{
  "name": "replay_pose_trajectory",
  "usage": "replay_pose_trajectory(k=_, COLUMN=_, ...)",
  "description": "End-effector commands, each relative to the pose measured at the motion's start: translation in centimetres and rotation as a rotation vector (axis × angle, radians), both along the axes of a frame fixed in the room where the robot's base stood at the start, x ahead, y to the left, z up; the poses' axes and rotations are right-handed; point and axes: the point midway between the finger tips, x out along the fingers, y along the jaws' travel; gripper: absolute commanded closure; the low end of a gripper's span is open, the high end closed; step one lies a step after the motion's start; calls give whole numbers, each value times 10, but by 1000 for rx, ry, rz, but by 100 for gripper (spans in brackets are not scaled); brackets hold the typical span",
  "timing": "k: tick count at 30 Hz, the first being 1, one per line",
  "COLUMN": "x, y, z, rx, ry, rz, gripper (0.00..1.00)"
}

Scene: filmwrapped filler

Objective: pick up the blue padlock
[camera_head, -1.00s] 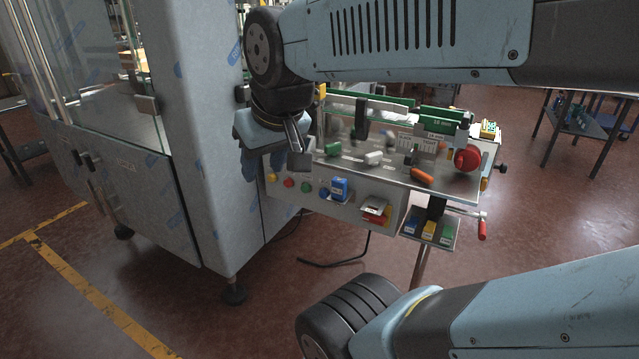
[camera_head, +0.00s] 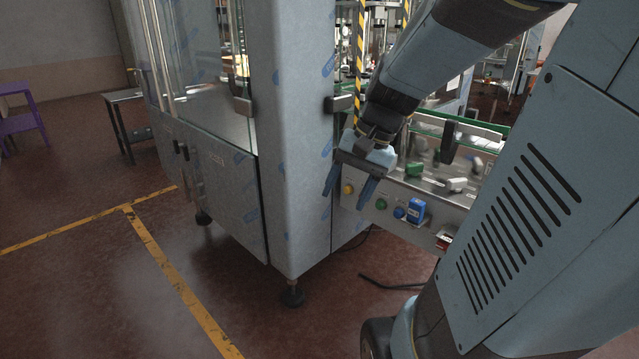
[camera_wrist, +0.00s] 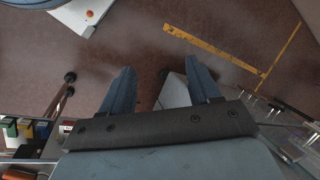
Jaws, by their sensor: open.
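My gripper (camera_head: 349,187) is open and empty, with both fingers pointing down, left of the padlock and near the panel's left end. In the wrist view my gripper (camera_wrist: 160,75) shows its two fingers apart with floor between and beyond them.
A large steel cabinet (camera_head: 290,130) stands close at the left of my gripper. The panel carries a yellow button (camera_head: 348,189) and a green button (camera_head: 381,204). A green piece (camera_head: 414,170) and a white piece (camera_head: 457,184) sit on the conveyor above. Open floor lies in front.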

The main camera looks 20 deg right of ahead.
Motion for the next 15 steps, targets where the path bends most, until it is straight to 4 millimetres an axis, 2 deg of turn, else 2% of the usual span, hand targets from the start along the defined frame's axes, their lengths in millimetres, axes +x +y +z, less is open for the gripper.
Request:
replay_pose_trajectory(k=8, x=31, y=-37, z=-29, rx=308, ry=181, rz=-294, gripper=38)
replay_pose_trajectory(k=15, x=56, y=-82, z=-53, rx=587, ry=281, rz=-546, gripper=38)
